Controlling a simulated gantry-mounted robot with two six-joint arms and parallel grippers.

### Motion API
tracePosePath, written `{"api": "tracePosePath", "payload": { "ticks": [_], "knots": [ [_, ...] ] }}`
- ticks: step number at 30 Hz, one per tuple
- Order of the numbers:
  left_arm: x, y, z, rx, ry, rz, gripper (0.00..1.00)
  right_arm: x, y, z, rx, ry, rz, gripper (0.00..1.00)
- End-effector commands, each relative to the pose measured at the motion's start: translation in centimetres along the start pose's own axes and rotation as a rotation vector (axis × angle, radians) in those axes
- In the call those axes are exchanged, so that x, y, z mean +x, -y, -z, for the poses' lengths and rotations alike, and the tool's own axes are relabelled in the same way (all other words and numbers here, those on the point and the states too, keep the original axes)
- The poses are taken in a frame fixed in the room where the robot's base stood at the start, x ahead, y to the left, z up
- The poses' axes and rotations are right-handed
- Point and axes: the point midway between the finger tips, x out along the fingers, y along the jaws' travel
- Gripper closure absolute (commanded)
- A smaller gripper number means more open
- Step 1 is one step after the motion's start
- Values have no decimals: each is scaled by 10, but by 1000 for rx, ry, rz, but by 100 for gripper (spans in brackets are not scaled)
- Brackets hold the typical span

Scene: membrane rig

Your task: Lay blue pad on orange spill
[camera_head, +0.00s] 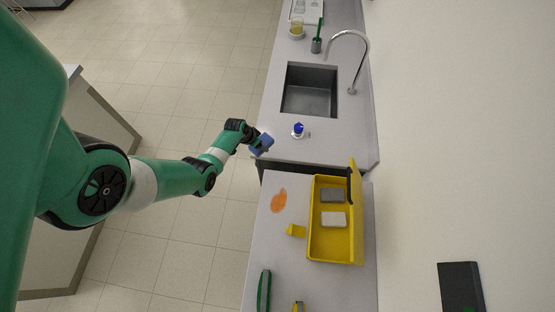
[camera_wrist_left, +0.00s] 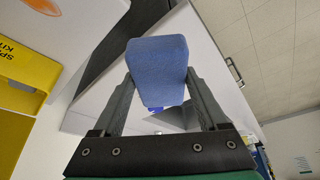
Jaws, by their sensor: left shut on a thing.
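My left gripper (camera_head: 252,143) is shut on the blue pad (camera_head: 262,144), which it holds at the front edge of the sink counter. In the left wrist view the pad (camera_wrist_left: 158,70) sits between the two fingers of the gripper (camera_wrist_left: 160,85). The orange spill (camera_head: 279,200) is a flat patch on the grey bench below the pad in the head view, apart from it. Part of the spill (camera_wrist_left: 45,5) shows at the top left of the left wrist view. My right gripper is in neither view.
An open yellow box (camera_head: 313,240) holds a dark pad (camera_head: 332,195) and a white pad (camera_head: 333,219), right of the spill. A small yellow object (camera_head: 296,230) lies beside it. A blue-topped bottle (camera_head: 298,130) stands near the sink (camera_head: 310,90). A gap separates counter and bench.

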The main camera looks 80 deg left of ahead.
Motion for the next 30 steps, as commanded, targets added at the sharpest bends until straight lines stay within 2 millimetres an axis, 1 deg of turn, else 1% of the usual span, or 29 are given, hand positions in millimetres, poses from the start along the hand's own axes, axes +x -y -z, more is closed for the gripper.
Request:
{"api": "tracePosePath", "payload": {
  "ticks": [3,5,8,9,11,12,14,15,18,19,21,24,28,30],
  "knots": [
    [-1,-12,2,-75,-3,32,76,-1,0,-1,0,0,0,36],
    [0,-23,1,-107,-6,46,76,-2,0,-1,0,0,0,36],
    [2,-55,-6,-135,-14,58,76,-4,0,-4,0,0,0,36],
    [2,-69,-11,-132,-18,58,76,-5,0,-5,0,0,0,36],
    [3,-91,-21,-116,-22,50,76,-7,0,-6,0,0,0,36],
    [3,-106,-29,-96,-24,41,76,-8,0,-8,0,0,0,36],
    [2,-128,-41,-59,-26,24,76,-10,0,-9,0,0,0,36],
    [1,-141,-51,-30,-25,11,76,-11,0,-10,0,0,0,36],
    [-2,-170,-76,49,-20,-22,76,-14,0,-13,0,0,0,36],
    [-3,-177,-82,71,-18,-31,76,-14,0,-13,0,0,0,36],
    [-5,-188,-93,111,-13,-47,76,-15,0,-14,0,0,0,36],
    [-7,-196,-101,142,-9,-59,76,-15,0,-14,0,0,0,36],
    [-5,-197,-103,146,-8,-61,76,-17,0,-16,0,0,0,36],
    [4,-197,-106,146,-8,-61,76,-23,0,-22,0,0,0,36]
  ]
}}
